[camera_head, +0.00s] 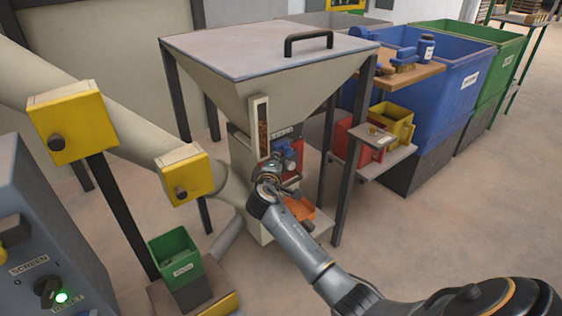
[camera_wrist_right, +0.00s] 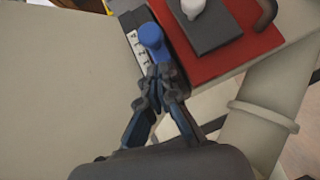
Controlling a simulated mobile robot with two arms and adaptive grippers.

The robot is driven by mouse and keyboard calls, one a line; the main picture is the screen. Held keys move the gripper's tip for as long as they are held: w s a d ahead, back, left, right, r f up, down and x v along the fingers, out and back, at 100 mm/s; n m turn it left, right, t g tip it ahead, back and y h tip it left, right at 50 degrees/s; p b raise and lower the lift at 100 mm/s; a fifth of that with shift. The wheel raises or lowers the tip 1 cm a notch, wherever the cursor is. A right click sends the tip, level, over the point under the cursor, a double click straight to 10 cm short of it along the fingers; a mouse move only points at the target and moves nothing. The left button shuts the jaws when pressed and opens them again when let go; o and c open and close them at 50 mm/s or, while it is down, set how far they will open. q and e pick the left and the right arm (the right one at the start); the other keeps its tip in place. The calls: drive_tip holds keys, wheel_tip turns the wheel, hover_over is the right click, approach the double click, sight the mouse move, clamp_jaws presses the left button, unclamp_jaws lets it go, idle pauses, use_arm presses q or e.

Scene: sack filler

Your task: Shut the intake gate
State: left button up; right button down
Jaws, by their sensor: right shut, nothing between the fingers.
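The hopper (camera_head: 225,85) stands on dark legs, with a marked scale plate (camera_head: 284,131) and a blue part (camera_head: 281,148) below its funnel. In the right wrist view a blue knob (camera_wrist_right: 150,34) sits beside a scale plate (camera_wrist_right: 138,52) with marks. A red plate (camera_wrist_right: 235,45) carries a dark block (camera_wrist_right: 208,25) with a pale knob. No part is plainly labelled as the intake gate. My right gripper (camera_head: 267,172) is in front of the hopper's lower part. In the wrist view its closed fingertips (camera_wrist_right: 158,76) are just below the blue knob; I cannot tell whether they touch. My left gripper is not in view.
A blue bin (camera_head: 450,85) and a green bin (camera_head: 505,60) stand at the right, near a shelf with red and yellow boxes (camera_head: 398,119).

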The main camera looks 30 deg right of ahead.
sight(284, 148)
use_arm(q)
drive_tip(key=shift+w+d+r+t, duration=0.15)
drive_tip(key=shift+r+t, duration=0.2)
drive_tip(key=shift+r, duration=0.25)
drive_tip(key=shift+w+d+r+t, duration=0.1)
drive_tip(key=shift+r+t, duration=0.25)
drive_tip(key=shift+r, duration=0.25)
use_arm(e)
drive_tip(key=shift+w+d+f, duration=0.1)
drive_tip(key=shift+d+f, duration=0.05)
drive_tip(key=shift+d, duration=0.4)
drive_tip(key=shift+d+f, duration=0.1)
drive_tip(key=shift+d, duration=0.45)
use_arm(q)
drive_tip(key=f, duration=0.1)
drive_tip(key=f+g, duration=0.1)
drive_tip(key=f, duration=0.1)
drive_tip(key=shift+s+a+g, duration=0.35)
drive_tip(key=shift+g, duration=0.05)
use_arm(e)
drive_tip(key=d, duration=0.6)
drive_tip(key=shift+w+d, duration=0.2)
drive_tip(key=shift+d, duration=0.1)
drive_tip(key=shift+r, duration=0.1)
